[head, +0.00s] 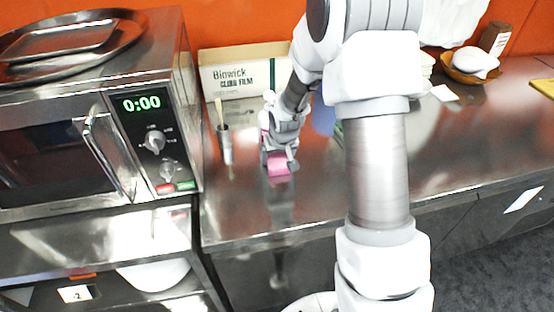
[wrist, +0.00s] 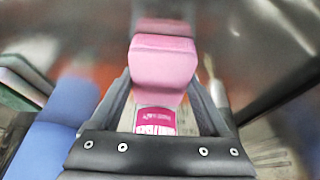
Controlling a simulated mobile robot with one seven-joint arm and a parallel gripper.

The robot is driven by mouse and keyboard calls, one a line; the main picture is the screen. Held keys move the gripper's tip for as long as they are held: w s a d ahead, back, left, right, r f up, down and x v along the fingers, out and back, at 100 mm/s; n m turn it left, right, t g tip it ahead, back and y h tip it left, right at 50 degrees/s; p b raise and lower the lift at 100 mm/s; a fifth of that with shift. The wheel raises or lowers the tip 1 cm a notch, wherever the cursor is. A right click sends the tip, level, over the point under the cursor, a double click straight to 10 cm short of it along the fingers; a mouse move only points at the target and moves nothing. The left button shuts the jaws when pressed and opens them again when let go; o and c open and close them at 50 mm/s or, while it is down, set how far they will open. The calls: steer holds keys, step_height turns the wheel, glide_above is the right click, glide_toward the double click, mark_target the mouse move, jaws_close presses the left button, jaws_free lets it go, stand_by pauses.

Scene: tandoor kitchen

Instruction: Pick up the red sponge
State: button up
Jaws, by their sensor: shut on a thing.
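The red sponge, which looks pink (head: 278,163), is at the end of my arm over the steel counter in the head view. In the wrist view the sponge (wrist: 163,62) is a pink block between the two grey fingers. My gripper (head: 280,167) is shut on it, with a finger on each side (wrist: 163,88). The sponge sticks out past the fingertips. A pink reflection shows below it on the counter. I cannot tell whether its underside touches the counter.
A microwave (head: 155,140) stands at the left. A metal cup with a brush (head: 224,145) is left of the gripper. A film box (head: 245,78) stands behind against the orange wall. A blue thing (wrist: 45,140) is beside the gripper. The front counter is clear.

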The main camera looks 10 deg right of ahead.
mark_target(281, 159)
steer(key=shift+c, duration=0.7)
steer(key=shift+r, duration=0.1)
steer(key=shift+d+r+p, duration=0.1)
steer(key=shift+r+p, duration=0.2)
steer(key=shift+p, duration=0.15)
steer(key=r, duration=0.7)
steer(key=shift+s+d+r, duration=0.1)
steer(key=shift+s+d, duration=0.2)
steer(key=shift+s, duration=0.05)
steer(key=s+d+p, duration=0.3)
steer(key=s+d, duration=0.9)
steer(key=s, duration=0.2)
steer(key=shift+s+f, duration=0.25)
steer(key=shift+s, duration=0.1)
